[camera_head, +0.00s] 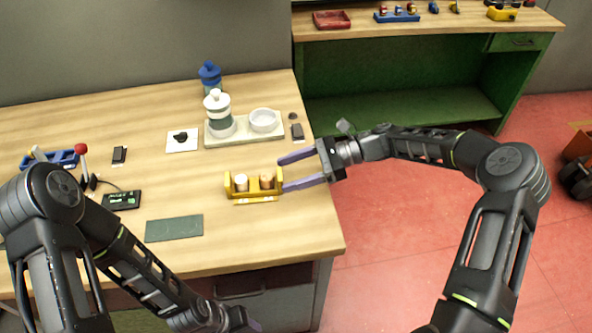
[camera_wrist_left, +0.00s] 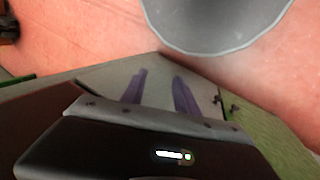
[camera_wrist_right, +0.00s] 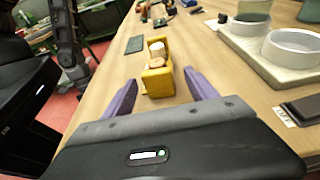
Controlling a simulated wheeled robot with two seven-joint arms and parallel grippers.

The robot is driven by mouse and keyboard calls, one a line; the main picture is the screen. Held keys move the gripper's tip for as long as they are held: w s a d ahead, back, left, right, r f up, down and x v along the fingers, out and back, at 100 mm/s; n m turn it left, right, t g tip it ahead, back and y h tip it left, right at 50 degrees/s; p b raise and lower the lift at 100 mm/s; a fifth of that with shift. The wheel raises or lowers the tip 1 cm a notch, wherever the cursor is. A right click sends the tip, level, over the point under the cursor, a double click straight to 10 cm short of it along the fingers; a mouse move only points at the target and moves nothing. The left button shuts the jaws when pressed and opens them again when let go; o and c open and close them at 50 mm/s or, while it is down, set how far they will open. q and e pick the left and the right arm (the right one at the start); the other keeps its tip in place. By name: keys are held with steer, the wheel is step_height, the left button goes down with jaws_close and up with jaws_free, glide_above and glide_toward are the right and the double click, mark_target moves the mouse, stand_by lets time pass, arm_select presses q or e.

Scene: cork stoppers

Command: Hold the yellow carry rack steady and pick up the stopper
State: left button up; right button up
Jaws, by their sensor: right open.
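The yellow carry rack (camera_head: 253,198) stands near the right edge of the workbench. Two stoppers sit in it, a pale-topped left one (camera_head: 241,182) and a browner right one (camera_head: 266,180). The right wrist view shows the rack (camera_wrist_right: 159,84) end-on, with the brown stopper (camera_wrist_right: 157,62) nearer and the pale one (camera_wrist_right: 155,47) behind. My right gripper (camera_head: 283,174) is open at the rack's right end, with a finger towards each side and nothing held. My left gripper (camera_wrist_left: 158,76) is open and empty, low at the bench front; in the head view it is mostly cut off.
Behind the rack, a pale tray (camera_head: 245,139) holds a white-and-green bottle (camera_head: 218,113) and a white dish (camera_head: 265,121). A green mat (camera_head: 174,228) lies front left of the rack, and a small black device (camera_head: 121,200) lies to its left. Bench between mat and rack is clear.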

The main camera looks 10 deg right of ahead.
mark_target(261, 183)
steer(key=b+x, duration=0.1)
steer(key=x, duration=0.7)
steer(key=shift+a+f+b, duration=0.1)
steer(key=shift+a+b, duration=0.15)
steer(key=shift+b, duration=0.05)
steer(key=shift+c, duration=0.6)
